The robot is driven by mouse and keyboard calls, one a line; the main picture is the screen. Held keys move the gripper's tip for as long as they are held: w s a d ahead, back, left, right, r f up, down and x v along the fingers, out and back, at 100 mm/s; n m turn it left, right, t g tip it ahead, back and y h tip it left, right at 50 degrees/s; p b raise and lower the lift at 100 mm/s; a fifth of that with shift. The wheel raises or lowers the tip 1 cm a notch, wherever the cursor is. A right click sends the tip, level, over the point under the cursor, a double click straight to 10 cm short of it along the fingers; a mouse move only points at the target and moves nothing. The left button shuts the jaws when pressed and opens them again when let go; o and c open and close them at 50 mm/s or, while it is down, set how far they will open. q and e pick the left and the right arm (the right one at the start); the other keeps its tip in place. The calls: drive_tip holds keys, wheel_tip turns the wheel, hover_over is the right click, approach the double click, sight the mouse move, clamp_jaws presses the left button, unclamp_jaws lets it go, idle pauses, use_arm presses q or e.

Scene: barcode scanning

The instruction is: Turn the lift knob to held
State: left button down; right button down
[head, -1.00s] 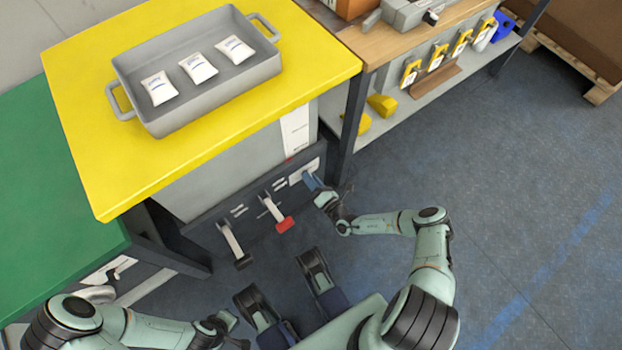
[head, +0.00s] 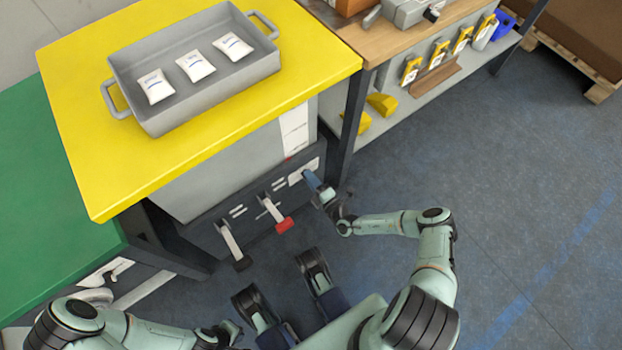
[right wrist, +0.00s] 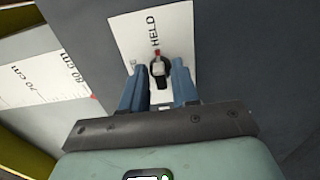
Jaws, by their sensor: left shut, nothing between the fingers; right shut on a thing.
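The lift knob (right wrist: 160,72) is small and dark with a light grey face. It sits on a white plate (right wrist: 122,28) marked HELD, on the dark front panel. A red mark (right wrist: 157,53) shows at its top edge, toward the word HELD. My right gripper (right wrist: 160,80), with blue fingers on either side of the knob, is shut on it. In the head view my right gripper (head: 318,188) reaches the panel's right end and hides the knob. My left gripper (head: 232,332) is shut and empty at the bottom, away from the panel.
The yellow table (head: 85,150) above carries a grey tray (head: 195,120) with white packets. Left of the knob, a red-ended lever (head: 284,224) and a black-ended lever (head: 242,263) stick out. A shelf bench (head: 400,110) stands at right. Floor right of my arm is clear.

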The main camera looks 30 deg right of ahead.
idle(0.4)
drive_tip(key=c, duration=1.2)
unclamp_jaws()
drive_tip(key=shift+o, duration=0.2)
drive_tip(key=shift+s, duration=0.15)
